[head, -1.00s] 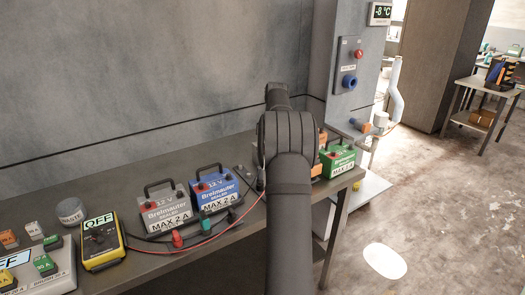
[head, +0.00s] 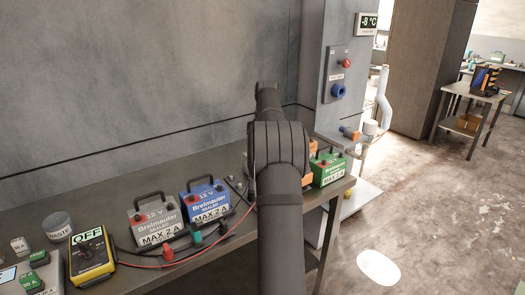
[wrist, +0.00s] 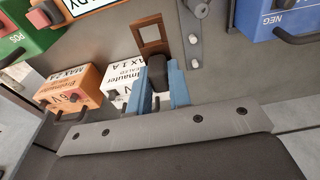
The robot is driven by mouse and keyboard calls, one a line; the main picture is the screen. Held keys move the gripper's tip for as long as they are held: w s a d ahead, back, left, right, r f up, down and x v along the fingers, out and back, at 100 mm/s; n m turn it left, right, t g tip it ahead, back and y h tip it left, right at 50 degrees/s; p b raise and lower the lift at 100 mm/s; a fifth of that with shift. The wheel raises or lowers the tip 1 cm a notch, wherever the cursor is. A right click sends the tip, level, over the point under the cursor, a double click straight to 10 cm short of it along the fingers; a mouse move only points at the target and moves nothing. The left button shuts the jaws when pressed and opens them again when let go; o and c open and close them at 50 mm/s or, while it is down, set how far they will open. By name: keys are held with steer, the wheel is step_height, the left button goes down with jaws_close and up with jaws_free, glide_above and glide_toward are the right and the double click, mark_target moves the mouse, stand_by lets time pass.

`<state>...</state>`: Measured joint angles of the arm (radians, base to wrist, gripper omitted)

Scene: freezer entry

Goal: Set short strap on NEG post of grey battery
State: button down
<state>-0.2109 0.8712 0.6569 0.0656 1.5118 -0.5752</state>
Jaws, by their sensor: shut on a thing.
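The grey battery (head: 155,220) stands on the bench at the left in the head view, with a red cap and dark handle on top. My gripper (wrist: 158,78) has two blue fingers shut on a dark block, from which a brown open square end sticks out; this seems to be the short strap (wrist: 152,37). It is held over the bench near the white battery (wrist: 118,82). A grey strip with round studs (wrist: 194,38) lies beside it. In the head view my arm hides the gripper. The grey battery's NEG post cannot be made out.
The blue battery (head: 207,199) is right of the grey one. Orange (wrist: 75,84) and green (head: 328,168) batteries stand farther along. A waste tub (head: 57,226) stands at left.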

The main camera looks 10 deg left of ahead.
steer(key=shift+r, duration=0.1)
steer(key=shift+s+a, duration=0.25)
steer(key=shift+a, duration=0.15)
steer(key=s+a+n+g, duration=0.2)
steer(key=s+a+n, duration=1.6)
steer(key=s+a, duration=0.2)
steer(key=s, duration=0.2)
steer(key=shift+s+a+r, duration=0.35)
steer(key=shift+a, duration=0.05)
steer(key=shift+f, duration=0.1)
steer(key=shift+f, duration=1.95)
steer(key=shift+f, duration=1.3)
